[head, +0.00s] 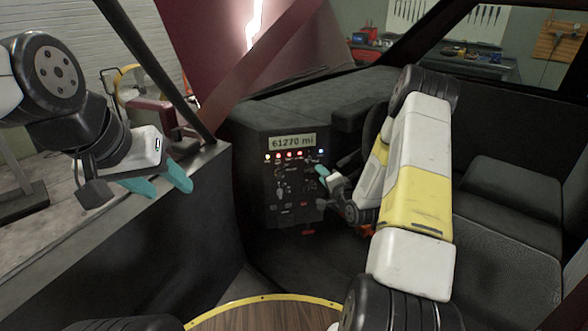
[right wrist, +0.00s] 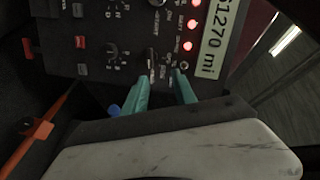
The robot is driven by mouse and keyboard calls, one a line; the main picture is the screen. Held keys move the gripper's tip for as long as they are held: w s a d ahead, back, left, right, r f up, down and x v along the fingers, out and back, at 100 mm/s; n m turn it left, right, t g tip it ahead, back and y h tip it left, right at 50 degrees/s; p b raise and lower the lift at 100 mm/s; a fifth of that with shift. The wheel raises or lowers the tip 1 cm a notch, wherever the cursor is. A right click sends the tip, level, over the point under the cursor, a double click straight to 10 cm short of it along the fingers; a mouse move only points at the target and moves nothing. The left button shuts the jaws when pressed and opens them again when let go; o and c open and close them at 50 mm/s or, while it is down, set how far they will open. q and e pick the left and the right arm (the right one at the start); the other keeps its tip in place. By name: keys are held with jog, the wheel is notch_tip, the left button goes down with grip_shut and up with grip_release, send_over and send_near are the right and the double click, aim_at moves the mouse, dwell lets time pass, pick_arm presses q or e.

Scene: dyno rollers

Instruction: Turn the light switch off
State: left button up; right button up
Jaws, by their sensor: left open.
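The dark dashboard control panel (head: 292,185) holds several small switches and knobs below a mileage display (head: 292,142) reading 61270 mi. I cannot tell for sure which control is the light switch; the labels are too small. My right gripper (head: 325,178) is at the panel's right side. In the right wrist view its teal fingers (right wrist: 162,82) are apart with nothing clearly between them. A small toggle (right wrist: 184,66) is by the tip of the right-hand finger, and a dark knob (right wrist: 150,58) is just beyond the gap. My left gripper (head: 165,184) is open and empty, away from the panel.
Red and other coloured indicator lamps (head: 289,155) glow under the display. A steering wheel (head: 375,125) is partly hidden behind my right arm. Black seats (head: 510,225) are at the right. An orange-red lever (right wrist: 40,130) shows in the right wrist view.

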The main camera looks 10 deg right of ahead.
aim_at(310, 172)
jog(key=w+f, duration=0.1)
jog(key=w, duration=0.1)
jog(key=w+a+f+m+t, duration=0.1)
jog(key=w, duration=0.1)
jog(key=w+a+f+m, duration=0.1)
jog(key=w, duration=0.1)
jog(key=shift+w+a+f+t, duration=0.2)
jog(key=shift+t, duration=0.1)
grip_shut()
